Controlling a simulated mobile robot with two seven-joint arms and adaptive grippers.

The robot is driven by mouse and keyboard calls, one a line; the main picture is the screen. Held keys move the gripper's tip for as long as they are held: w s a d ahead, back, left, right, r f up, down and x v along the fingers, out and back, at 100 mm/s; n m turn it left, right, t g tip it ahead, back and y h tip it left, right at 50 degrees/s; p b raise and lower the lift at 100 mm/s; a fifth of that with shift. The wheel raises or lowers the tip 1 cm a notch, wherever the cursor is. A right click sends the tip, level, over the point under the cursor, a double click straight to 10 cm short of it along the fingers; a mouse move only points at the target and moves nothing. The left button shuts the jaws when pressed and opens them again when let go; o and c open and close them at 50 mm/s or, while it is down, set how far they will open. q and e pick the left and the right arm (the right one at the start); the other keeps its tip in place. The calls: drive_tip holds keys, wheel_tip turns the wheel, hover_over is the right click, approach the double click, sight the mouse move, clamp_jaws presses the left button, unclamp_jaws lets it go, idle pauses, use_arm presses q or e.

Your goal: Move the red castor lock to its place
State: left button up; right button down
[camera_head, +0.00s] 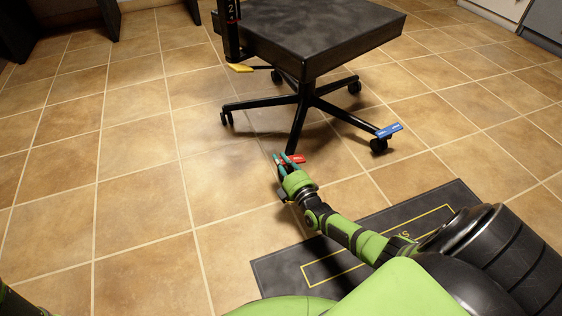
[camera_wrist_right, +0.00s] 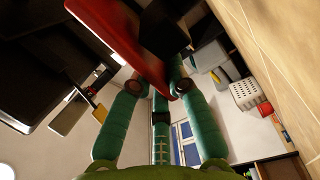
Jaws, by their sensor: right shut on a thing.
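The red castor lock (camera_head: 295,159) is a small flat red tab at the near end of a black leg of the wheeled base (camera_head: 303,91). It is large in the right wrist view (camera_wrist_right: 122,42), between my teal fingers. My right gripper (camera_head: 284,158) is shut on it, low near the floor. The gripper's fingers also show in the wrist view (camera_wrist_right: 165,92). The gripper hides the castor at that leg's end, so I cannot tell how the lock sits against it. My left gripper is out of view.
A blue lock (camera_head: 389,131) is on the right castor, and a yellow lock (camera_head: 239,68) is on the far left side. A dark square seat (camera_head: 310,30) tops the base. A black mat (camera_head: 290,272) lies under my right arm. The tiled floor on the left is clear.

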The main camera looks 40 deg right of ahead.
drive_tip(key=shift+n+p, duration=0.5)
drive_tip(key=shift+a+n+p, duration=0.1)
drive_tip(key=shift+n+p, duration=0.25)
drive_tip(key=shift+n, duration=0.15)
drive_tip(key=shift+f+n, duration=0.25)
drive_tip(key=shift+n, duration=0.25)
drive_tip(key=shift+f+n+g+p, duration=0.3)
drive_tip(key=shift+f+n, duration=0.1)
drive_tip(key=shift+n, duration=0.6)
drive_tip(key=c, duration=1.2)
unclamp_jaws()
